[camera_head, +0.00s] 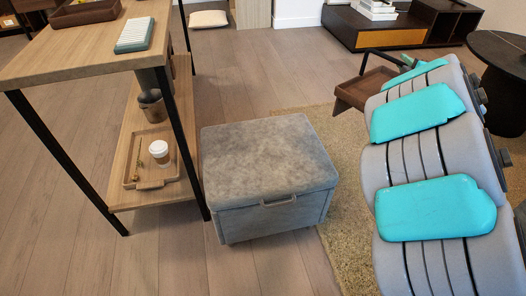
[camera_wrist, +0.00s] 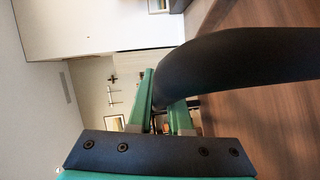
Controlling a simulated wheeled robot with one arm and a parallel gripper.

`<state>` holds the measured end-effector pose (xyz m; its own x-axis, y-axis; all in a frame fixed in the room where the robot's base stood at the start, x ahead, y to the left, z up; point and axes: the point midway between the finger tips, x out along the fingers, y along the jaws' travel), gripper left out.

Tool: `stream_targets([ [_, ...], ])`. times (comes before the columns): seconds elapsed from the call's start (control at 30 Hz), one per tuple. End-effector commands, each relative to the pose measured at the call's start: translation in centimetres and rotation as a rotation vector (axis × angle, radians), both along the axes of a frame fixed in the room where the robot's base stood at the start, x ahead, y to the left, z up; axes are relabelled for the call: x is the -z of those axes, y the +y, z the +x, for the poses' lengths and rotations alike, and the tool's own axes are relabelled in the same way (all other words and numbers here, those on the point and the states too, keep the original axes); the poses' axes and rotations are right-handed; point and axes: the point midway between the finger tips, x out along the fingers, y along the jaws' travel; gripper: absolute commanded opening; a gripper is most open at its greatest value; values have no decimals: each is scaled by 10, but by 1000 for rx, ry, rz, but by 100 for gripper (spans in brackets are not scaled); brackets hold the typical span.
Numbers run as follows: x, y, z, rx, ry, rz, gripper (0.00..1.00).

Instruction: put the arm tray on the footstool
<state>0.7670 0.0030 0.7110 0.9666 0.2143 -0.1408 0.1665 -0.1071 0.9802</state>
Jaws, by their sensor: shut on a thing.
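The arm tray (camera_head: 358,92) is a brown wooden tray with a dark raised handle. It is held in the air over the rug, to the right of the footstool and apart from it. My gripper (camera_head: 402,73) is shut on the tray's handle, partly hidden behind my arm. In the wrist view, the green fingers of my gripper (camera_wrist: 164,88) close around the dark curved handle (camera_wrist: 235,65). The footstool (camera_head: 268,152) is a grey padded box with a front pull, standing on the floor. Its top is bare.
A wooden shelf table (camera_head: 85,45) with black legs stands close to the footstool's left. Its lower shelf holds a light tray (camera_head: 142,184) with a cup (camera_head: 159,152). A round black table (camera_head: 500,75) and a low cabinet (camera_head: 385,28) stand at right and back.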

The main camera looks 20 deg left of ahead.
Motion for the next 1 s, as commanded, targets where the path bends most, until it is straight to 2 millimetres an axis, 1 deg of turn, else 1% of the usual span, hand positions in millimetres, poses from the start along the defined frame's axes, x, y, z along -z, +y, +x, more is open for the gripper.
stream_targets([
  [0.03,-2,14,-3,-39,-7,-2,0],
  [0.17,-5,52,-15,-149,-8,-5,0],
  [0.27,-4,83,-28,-244,-5,-7,0],
  [0.3,-3,96,-34,-289,-5,-4,0],
  [0.37,-2,117,-45,-355,-5,-4,0],
  [0.4,0,131,-54,-402,-5,-5,0],
  [0.47,3,153,-68,-477,-5,-5,0],
  [0.57,11,187,-94,-599,-4,-5,0],
  [0.6,15,200,-106,-649,-4,-4,0],
  [0.67,20,216,-123,-717,-4,-2,0],
  [0.7,23,227,-134,-763,-4,-1,0],
  [0.8,33,248,-162,-861,-3,-2,0],
  [0.9,42,265,-188,-946,-4,-1,0],
  [1.0,48,277,-209,-1017,-6,1,0],
])
